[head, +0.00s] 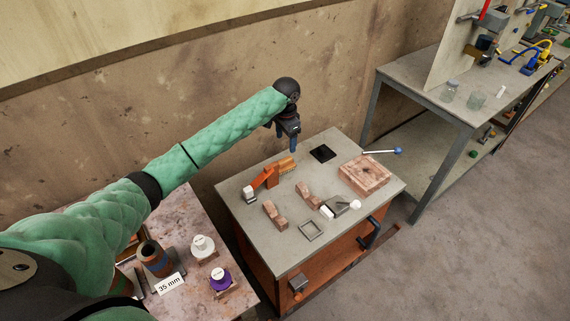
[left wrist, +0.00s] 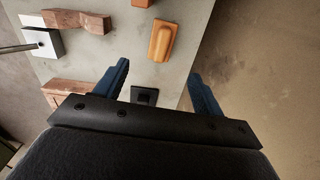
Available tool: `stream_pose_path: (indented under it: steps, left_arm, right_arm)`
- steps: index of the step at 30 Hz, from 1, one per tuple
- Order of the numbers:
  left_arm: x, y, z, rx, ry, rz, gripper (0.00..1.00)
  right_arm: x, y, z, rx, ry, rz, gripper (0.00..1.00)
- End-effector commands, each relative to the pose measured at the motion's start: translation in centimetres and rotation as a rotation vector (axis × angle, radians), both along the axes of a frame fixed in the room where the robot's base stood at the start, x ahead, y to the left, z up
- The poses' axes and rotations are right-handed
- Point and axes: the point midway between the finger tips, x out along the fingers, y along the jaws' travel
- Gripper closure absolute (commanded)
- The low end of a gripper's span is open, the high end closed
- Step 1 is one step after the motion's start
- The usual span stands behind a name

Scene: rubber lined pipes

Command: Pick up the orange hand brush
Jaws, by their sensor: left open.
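My left gripper (head: 293,148) hangs above the back of the bench, up and to the right of the brush. Its two blue fingers (left wrist: 160,82) are spread, with nothing between them. My right gripper is not in view.
A black square pad (head: 322,153) lies right of the brush. A wooden block (head: 366,176), brown blocks (head: 274,214) and a grey-and-white tool (head: 338,207) share the bench top. The wall (head: 225,150) stands close behind. A side table (head: 177,220) holds spools at lower left.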

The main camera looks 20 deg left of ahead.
Motion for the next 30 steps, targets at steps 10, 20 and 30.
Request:
stream_pose_path:
  steps: [10,20,30]
  left_arm:
    - [0.0,0.0,-3.5,0.0,0.0,0.0,0.31]
    - [-0.1,0.0,-5.5,0.0,0.001,0.001,0.31]
    - [-0.6,0.1,-7.7,0.001,0.002,0.001,0.31]
  right_arm:
    - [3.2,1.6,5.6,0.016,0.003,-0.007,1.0]
    - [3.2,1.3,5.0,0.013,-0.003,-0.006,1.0]
    - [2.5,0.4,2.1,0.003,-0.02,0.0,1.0]
